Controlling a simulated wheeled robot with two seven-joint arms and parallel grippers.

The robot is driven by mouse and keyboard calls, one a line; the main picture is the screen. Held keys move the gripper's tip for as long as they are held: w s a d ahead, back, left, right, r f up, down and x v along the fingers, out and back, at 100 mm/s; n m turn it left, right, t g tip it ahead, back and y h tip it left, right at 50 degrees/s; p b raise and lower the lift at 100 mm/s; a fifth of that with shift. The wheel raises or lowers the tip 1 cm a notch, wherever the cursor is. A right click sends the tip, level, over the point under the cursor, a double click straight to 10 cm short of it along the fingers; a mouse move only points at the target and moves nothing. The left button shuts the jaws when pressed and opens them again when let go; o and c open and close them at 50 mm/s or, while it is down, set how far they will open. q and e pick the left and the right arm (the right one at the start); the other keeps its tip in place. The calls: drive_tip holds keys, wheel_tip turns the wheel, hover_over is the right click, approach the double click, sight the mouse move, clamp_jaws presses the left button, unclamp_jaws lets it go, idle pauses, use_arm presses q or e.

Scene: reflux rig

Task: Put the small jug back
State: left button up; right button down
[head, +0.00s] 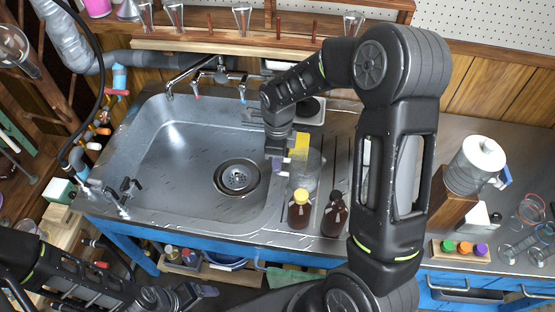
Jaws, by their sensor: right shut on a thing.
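My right gripper (284,160) is over the strip of counter at the right rim of the sink, pointing down. It is shut on a clear, see-through vessel (309,171), which looks like the small jug. The gripper and arm hide part of the vessel, and I cannot tell whether its base touches the counter. A yellow patch (299,144) shows beside the fingers. My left gripper (190,293) is low at the bottom left, in front of the counter; its jaws are too dark to read.
Two brown bottles, one yellow-capped (299,211) and one black-capped (335,216), stand just in front of the vessel. The steel sink (180,165) is empty.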

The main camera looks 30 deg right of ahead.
drive_tip(key=shift+f, duration=0.15)
drive_tip(key=c, duration=1.5)
unclamp_jaws()
drive_tip(key=shift+o, duration=0.2)
wheel_tip(320, 180, up, 12)
drive_tip(key=shift+r+b, duration=0.2)
drive_tip(key=shift+b, duration=0.15)
